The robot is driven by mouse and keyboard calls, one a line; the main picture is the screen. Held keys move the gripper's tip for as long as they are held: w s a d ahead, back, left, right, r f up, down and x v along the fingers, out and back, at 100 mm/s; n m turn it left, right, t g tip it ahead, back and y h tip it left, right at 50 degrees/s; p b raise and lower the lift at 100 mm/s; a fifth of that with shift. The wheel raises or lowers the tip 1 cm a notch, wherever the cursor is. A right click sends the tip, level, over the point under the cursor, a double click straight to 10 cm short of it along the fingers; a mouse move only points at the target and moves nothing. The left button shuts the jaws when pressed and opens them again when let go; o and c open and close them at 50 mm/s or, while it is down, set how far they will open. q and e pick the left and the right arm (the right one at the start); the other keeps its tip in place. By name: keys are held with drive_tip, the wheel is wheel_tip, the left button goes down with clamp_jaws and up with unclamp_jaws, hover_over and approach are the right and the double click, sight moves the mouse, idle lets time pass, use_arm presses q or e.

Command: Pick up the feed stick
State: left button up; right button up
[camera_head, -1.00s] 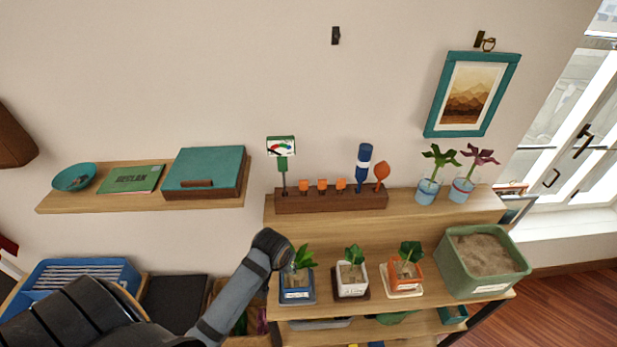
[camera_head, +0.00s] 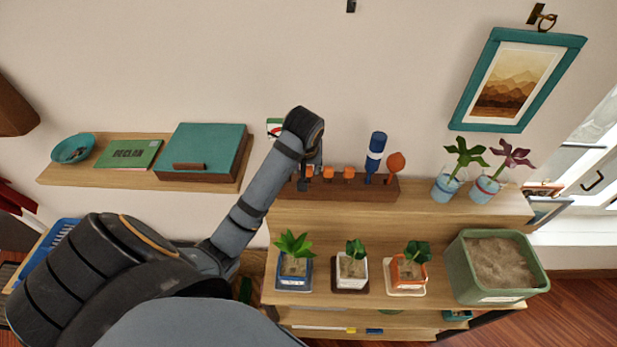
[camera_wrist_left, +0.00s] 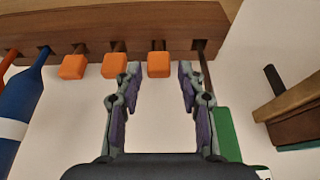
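Three short sticks with orange block heads stand in a row in a dark wooden holder (camera_head: 365,189) on the upper shelf; I take these for the feed sticks. The feed stick (camera_wrist_left: 158,64) nearest my left gripper shows its orange head in the left wrist view, between the lines of the two fingers. My left gripper (camera_wrist_left: 159,70) is open and empty, with its tips close to that head; I see no contact. In the head view my left wrist hides most of the gripper and much of the green meter (camera_head: 274,127). My right gripper is not in view.
A blue bottle-shaped tool (camera_head: 375,153) and an orange round-headed tool (camera_head: 395,164) stand in the holder's right end. Potted seedlings (camera_head: 351,272) and a green sand planter (camera_head: 497,267) are on the lower shelf. A teal box (camera_head: 204,150) sits on the left shelf.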

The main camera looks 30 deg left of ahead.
sight(307, 172)
use_arm(q)
drive_tip(key=shift+w+a+f+p, duration=0.1)
drive_tip(key=shift+w+f+p, duration=0.2)
drive_tip(key=shift+p, duration=0.15)
drive_tip(key=shift+w+a+f+p, duration=0.1)
drive_tip(key=shift+f+p, duration=0.45)
drive_tip(key=shift+p, duration=0.05)
drive_tip(key=x, duration=0.3)
drive_tip(key=shift+f, duration=0.1)
drive_tip(key=c, duration=0.6)
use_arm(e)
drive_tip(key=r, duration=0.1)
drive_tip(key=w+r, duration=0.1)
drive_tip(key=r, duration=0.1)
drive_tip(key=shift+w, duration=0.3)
